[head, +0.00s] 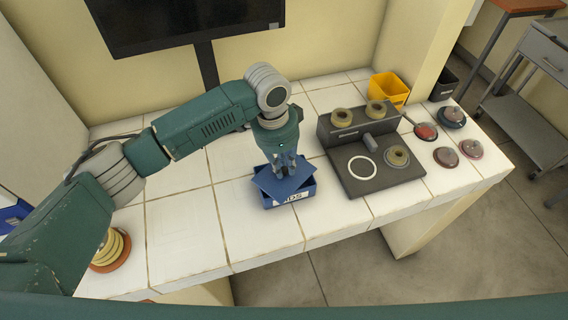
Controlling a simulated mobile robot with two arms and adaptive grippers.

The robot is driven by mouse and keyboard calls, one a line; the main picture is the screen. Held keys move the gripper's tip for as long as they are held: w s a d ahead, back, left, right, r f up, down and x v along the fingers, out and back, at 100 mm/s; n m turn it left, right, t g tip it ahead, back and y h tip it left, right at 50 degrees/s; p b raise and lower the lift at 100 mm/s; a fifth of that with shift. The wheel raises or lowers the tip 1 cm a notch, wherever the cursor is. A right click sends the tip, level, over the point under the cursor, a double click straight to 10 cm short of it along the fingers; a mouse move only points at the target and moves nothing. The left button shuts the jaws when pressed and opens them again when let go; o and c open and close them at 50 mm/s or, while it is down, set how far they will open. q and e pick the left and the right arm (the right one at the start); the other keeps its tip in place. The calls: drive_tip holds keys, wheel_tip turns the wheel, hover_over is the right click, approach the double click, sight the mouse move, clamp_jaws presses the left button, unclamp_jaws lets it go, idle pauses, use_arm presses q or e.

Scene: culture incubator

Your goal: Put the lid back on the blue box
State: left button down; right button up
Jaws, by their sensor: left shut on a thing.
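The blue box (291,199) stands on the white tiled bench, with white lettering on its front side. The blue lid (270,184) is on or just above the top of the box, turned at an angle to it, with a corner sticking out to the left. My left gripper (286,172) points down over the box and is shut on the lid. Whether the lid touches the box rim cannot be told. My right gripper is not in view.
A dark apparatus (372,180) with round knobs stands right of the box. A monitor (185,22) is behind. Yellow rings (110,250) lie at left. Tiles left of the box are clear.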

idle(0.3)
use_arm(q)
drive_tip(key=c, duration=1.1)
unclamp_jaws()
wheel_tip(320, 180, up, 7)
drive_tip(key=p, duration=0.7)
drive_tip(key=shift+p, duration=0.35)
clamp_jaws()
drive_tip(key=shift+f, duration=0.25)
idle(0.4)
